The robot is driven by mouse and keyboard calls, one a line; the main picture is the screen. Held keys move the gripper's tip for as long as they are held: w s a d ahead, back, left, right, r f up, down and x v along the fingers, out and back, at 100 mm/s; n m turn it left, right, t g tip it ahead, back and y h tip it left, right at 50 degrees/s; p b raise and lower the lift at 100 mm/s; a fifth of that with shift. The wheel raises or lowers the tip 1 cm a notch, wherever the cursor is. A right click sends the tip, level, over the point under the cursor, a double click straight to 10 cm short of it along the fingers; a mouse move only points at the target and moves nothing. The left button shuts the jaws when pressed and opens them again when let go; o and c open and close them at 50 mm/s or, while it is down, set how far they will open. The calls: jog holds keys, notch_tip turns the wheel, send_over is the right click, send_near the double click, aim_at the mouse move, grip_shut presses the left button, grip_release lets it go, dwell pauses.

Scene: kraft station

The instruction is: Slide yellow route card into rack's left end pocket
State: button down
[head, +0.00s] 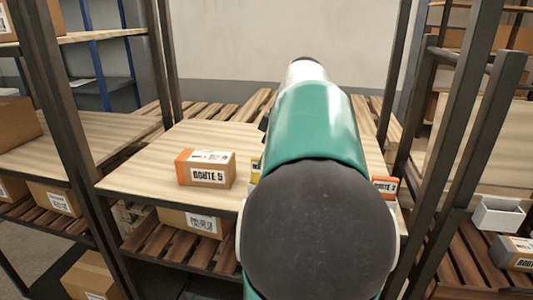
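My arm fills the middle of the head view and hides my gripper and most of what lies behind it. A narrow strip of a yellow card (256,168) shows just left of my arm on the wooden shelf; the rest is hidden. I cannot tell whether my gripper touches it. At the right of my arm stands an orange-topped piece with a white label (385,186), partly covered. The rack is mostly hidden, so its left end pocket cannot be made out.
Dark uprights (69,130) flank the shelf. More boxes sit below and left. A white bin (498,217) is at the right. The shelf's left part is clear.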

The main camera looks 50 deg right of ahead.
jog(key=shift+f, duration=0.15)
jog(key=c, duration=1.3)
grip_release()
jog(key=shift+c, duration=0.2)
jog(key=v, duration=1.4)
jog(key=shift+w+a+f, duration=0.1)
jog(key=shift+w, duration=0.05)
